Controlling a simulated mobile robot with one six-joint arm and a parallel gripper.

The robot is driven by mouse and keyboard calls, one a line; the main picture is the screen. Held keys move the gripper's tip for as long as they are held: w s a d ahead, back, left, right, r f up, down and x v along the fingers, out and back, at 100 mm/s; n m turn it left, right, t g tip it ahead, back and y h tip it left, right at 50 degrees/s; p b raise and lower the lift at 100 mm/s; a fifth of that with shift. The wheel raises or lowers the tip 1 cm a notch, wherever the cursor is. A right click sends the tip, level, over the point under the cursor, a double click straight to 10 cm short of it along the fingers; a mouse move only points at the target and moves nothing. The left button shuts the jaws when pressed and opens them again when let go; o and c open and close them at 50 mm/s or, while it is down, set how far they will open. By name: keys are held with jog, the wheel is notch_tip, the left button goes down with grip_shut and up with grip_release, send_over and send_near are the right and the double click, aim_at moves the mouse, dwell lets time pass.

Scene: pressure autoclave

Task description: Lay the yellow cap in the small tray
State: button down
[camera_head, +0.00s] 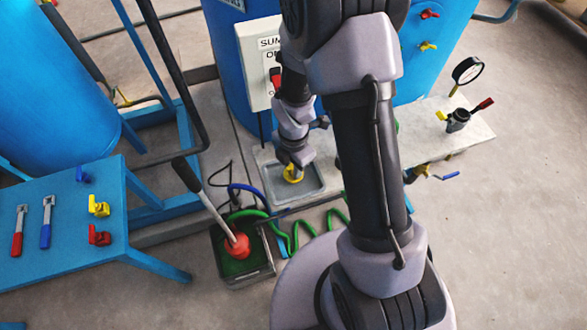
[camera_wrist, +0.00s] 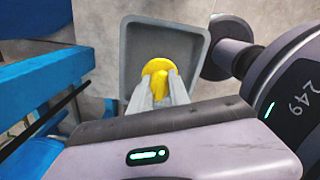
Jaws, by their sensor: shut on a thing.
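The yellow cap (camera_wrist: 157,68) is between the fingertips of my gripper (camera_wrist: 159,90) in the wrist view. The fingers are shut on it. The small grey tray (camera_wrist: 136,40) lies behind and around the cap in that view. In the head view my gripper (camera_head: 292,165) points down over the tray (camera_head: 314,195), with the yellow cap (camera_head: 293,175) at its tip within the tray's outline. I cannot tell whether the cap touches the tray floor.
A blue table (camera_head: 60,255) at left holds tools and valves. A bin (camera_head: 250,278) with a red plunger (camera_head: 237,246) and a green hose (camera_head: 297,238) are near the tray. A white bench (camera_head: 430,140) stands right. A switch box (camera_head: 258,65) rises behind.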

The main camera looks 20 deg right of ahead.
jog(key=shift+f, duration=0.25)
jog(key=c, duration=1.2)
grip_release()
jog(key=shift+c, duration=0.2)
notch_tip(320, 180, up, 8)
jog(key=p, duration=0.3)
